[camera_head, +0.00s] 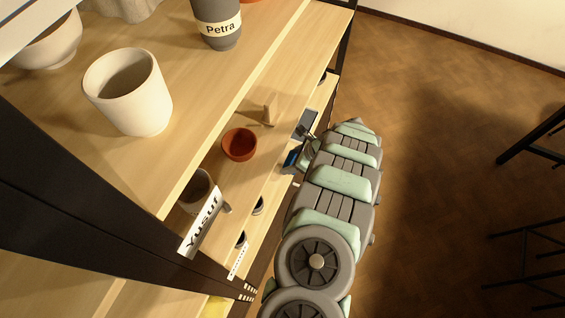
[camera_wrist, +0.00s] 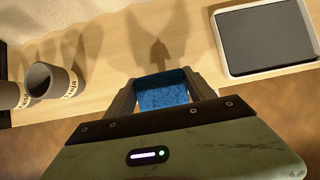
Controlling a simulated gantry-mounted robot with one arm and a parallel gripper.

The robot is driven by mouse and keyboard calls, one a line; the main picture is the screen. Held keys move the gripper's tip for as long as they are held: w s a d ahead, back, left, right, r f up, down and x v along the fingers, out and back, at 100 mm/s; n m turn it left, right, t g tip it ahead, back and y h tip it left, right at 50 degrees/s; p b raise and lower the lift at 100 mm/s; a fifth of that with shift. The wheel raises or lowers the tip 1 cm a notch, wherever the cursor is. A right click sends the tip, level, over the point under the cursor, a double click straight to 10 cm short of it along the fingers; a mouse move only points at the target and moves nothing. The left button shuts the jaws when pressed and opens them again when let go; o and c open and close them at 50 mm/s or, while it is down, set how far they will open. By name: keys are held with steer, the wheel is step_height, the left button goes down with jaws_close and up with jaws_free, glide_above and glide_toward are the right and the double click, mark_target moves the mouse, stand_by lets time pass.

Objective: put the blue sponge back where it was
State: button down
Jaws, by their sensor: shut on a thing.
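My gripper (camera_wrist: 163,88) is shut on the blue sponge (camera_wrist: 165,97), which sits between its two fingers in the wrist view. Behind the sponge lies a pale wooden shelf board (camera_wrist: 120,55), with the gripper's shadow on it. I cannot tell whether the sponge touches the board. In the head view the sponge is a small blue patch (camera_head: 291,158) at the end of my arm, at the front edge of the shelf; my arm hides part of this spot.
Two grey labelled cups (camera_wrist: 50,82) stand left in the wrist view; a white-framed, dark-topped slab (camera_wrist: 232,55) lies right. In the head view, a red-brown bowl (camera_head: 239,145) sits near the sponge. A white cup (camera_head: 128,92) stands on the board above. Open floor lies right.

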steer(key=shift+w+a+f, duration=0.1)
steer(key=shift+w+a, duration=0.1)
steer(key=shift+a, duration=0.35)
steer(key=shift+w+a+b, duration=0.3)
steer(key=shift+a+b, duration=0.05)
steer(key=shift+a, duration=0.3)
steer(key=f+b, duration=0.1)
steer(key=f, duration=0.2)
steer(key=shift+a+f, duration=0.15)
steer(key=shift+a, duration=0.05)
steer(key=shift+w, duration=0.15)
steer(key=shift+f+b, duration=0.2)
steer(key=shift+b, duration=0.15)
steer(key=shift+c, duration=1.6)
jaws_free()
steer(key=shift+r, duration=0.1)
steer(key=shift+r+p, duration=0.2)
steer(key=shift+p, duration=0.2)
steer(key=p+v, duration=0.3)
steer(key=v, duration=0.7)
steer(key=shift+d+r, duration=0.2)
steer(key=shift+r, duration=0.1)
